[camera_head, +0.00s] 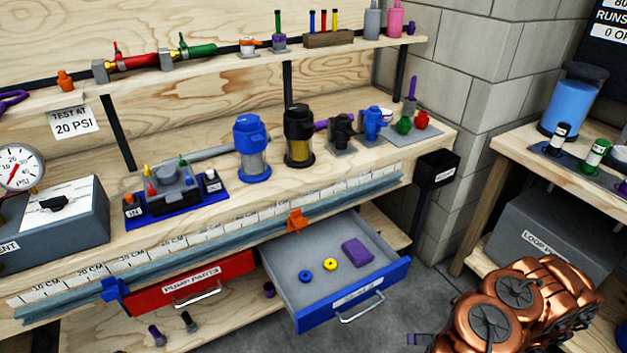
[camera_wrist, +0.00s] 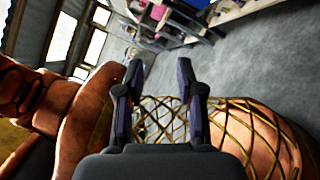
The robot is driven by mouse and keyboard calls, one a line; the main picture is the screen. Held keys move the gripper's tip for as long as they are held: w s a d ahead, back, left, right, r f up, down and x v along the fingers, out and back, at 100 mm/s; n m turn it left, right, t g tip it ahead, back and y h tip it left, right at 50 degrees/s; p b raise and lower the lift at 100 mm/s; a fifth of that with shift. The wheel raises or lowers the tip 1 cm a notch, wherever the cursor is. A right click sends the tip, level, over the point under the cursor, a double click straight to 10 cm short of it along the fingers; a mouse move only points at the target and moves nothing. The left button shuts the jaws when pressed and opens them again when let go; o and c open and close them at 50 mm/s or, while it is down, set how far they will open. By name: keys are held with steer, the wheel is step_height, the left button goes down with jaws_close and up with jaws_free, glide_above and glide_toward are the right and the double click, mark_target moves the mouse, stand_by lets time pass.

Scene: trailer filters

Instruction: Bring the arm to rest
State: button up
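My copper-coloured arm (camera_head: 515,310) is folded at the lower right of the head view, over the floor and in front of the right-hand bench. My gripper (camera_wrist: 159,78) shows in the wrist view with its two dark fingers apart. I see nothing held between the fingers. Behind them are copper-coloured surfaces and a gold mesh, seemingly parts of my own body, with grey floor beyond. In the head view the fingers cannot be made out clearly.
The blue-fronted drawer (camera_head: 352,294) is pulled out, with a blue ring (camera_head: 305,277), a yellow ring (camera_head: 331,263) and a purple block (camera_head: 356,252) inside. The red drawer (camera_head: 190,285) looks shut. The right-hand bench (camera_head: 505,150) stands close behind my arm. Grey floor (camera_head: 385,310) is clear between.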

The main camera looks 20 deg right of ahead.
steer(key=w+a+r+n+g+h, duration=0.3)
steer(key=a+r+n+g, duration=0.2)
steer(key=a+r+n, duration=0.3)
steer(key=w+a+r+n+g+h, duration=0.25)
steer(key=a+r+n+g, duration=0.35)
steer(key=r+n, duration=0.35)
steer(key=s+a+r+n+h, duration=0.6)
steer(key=r+n, duration=0.1)
steer(key=s+d+r+n+t+h, duration=0.1)
steer(key=s+r+n+t+h, duration=0.2)
steer(key=s+n+h, duration=0.55)
step_height(320, 180, up, 13)
steer(key=s+t+y+p, duration=0.1)
steer(key=p, duration=1.1)
steer(key=shift+n+y, duration=0.3)
steer(key=shift+y, duration=0.1)
steer(key=shift+s+a, duration=0.1)
stand_by(0.6)
